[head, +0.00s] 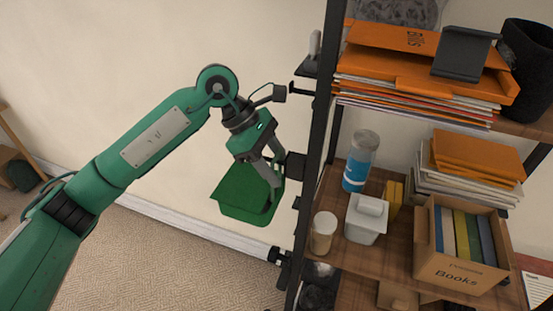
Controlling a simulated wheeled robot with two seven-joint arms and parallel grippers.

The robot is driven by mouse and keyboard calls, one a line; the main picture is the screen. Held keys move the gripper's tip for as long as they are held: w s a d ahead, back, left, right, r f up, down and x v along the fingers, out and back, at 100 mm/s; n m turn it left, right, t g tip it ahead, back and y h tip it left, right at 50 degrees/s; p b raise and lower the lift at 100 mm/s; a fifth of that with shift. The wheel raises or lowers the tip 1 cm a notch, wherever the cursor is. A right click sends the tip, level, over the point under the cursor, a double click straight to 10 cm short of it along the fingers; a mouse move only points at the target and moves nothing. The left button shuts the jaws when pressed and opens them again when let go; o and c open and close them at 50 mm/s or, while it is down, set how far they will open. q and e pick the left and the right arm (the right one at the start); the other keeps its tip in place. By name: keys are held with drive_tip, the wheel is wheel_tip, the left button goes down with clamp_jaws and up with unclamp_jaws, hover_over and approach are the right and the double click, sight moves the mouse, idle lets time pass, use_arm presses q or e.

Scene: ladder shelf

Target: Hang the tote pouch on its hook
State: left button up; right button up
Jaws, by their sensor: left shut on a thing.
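The tote pouch (240,198) is dark green and hangs tilted below my left gripper (272,178), left of the ladder shelf's dark front post. My left gripper is shut on the pouch near its upper right side, and its fingers cover part of it. Several dark hooks or brackets stick out from the left side of the post. One hook (299,91) is above the gripper, and a dark block (296,165) is beside the fingers. I cannot tell which is the pouch's hook or whether the pouch touches the post. My right gripper is not in view.
The ladder shelf post (318,140) stands close to the right. The middle board holds a blue bottle (360,160), a jar (323,232), a white container (367,218) and a book box (462,250). Orange folders (420,65) lie above.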

use_arm(q)
drive_tip(key=o, duration=1)
drive_tip(key=shift+a, duration=0.1)
